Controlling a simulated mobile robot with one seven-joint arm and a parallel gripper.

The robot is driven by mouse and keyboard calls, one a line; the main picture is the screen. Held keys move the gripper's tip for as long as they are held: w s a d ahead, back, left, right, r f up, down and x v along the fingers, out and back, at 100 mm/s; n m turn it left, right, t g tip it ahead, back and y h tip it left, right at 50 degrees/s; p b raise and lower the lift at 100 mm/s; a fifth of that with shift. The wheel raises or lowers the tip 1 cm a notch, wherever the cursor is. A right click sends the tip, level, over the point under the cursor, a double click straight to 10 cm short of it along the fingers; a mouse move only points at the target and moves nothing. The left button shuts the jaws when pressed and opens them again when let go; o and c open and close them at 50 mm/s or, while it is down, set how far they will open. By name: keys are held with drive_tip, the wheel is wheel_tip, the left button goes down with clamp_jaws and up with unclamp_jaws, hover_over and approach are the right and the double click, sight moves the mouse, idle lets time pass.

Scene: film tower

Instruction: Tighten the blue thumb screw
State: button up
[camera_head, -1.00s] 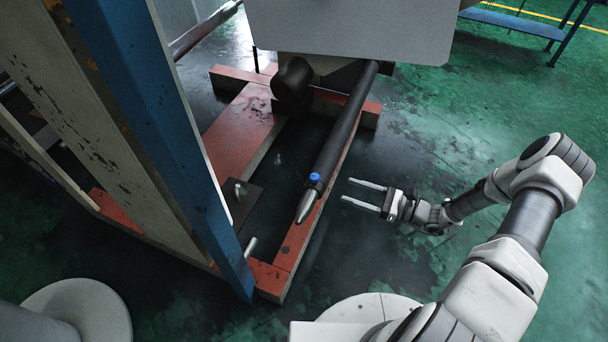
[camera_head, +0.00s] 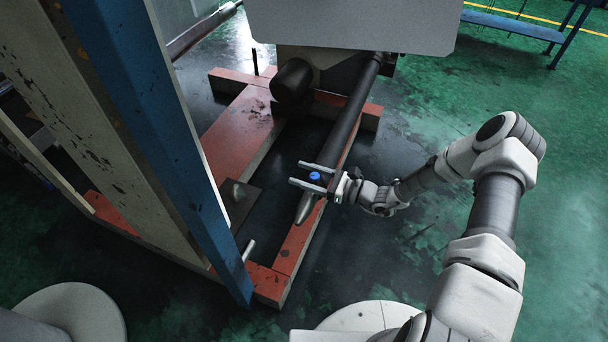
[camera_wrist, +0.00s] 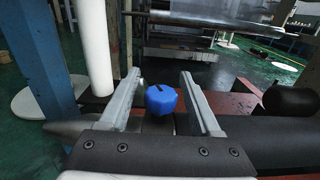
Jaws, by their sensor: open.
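The blue thumb screw (camera_head: 314,176) sits on top of a dark bar (camera_head: 345,125) near its pointed metal end (camera_head: 306,208). My gripper (camera_head: 298,174) is open, and its two fingers reach across the bar on either side of the screw. In the wrist view the blue screw (camera_wrist: 161,100) shows a faceted head with a dark mark on top. It lies between the open fingers of my gripper (camera_wrist: 157,78), with a visible gap to each.
A blue post (camera_head: 160,150) stands at the left. A red base frame (camera_head: 232,135) lies under the bar, with a dark cylinder (camera_head: 292,82) above it. A grey panel (camera_head: 350,22) overhangs at the top. Green floor (camera_head: 450,110) is clear at the right.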

clamp_jaws()
drive_tip(key=shift+r+t+p, duration=0.15)
drive_tip(key=shift+t+p, duration=0.15)
drive_tip(key=shift+p, duration=0.2)
drive_tip(key=m+t+p, duration=0.1)
drive_tip(key=m+t+h+p, duration=0.1)
drive_tip(key=p, duration=0.1)
drive_tip(key=shift+w+d+r+t+h, duration=0.15)
drive_tip(key=shift+w+t+h, duration=0.05)
drive_tip(key=shift+t+h, duration=0.1)
drive_tip(key=m+t+h+p, duration=0.1)
drive_tip(key=p, duration=0.1)
drive_tip(key=m+t+h+p, duration=0.1)
drive_tip(key=shift+w+d+m+t+p, duration=0.15)
drive_tip(key=shift+w+m+t+p, duration=0.1)
drive_tip(key=shift+m+t+p, duration=0.1)
drive_tip(key=t+h+p, duration=0.1)
drive_tip(key=m+h+p, duration=0.1)
drive_tip(key=m+t+h+p, duration=0.1)
drive_tip(key=shift+w+d+t+p, duration=0.2)
drive_tip(key=shift+d+t+p, duration=0.05)
drive_tip(key=shift+t+p, duration=0.1)
drive_tip(key=shift+w+d+f+m+t+h+p, duration=0.1)
drive_tip(key=shift+f+m+t+h+p, duration=0.2)
drive_tip(key=shift+m+h+p, duration=0.25)
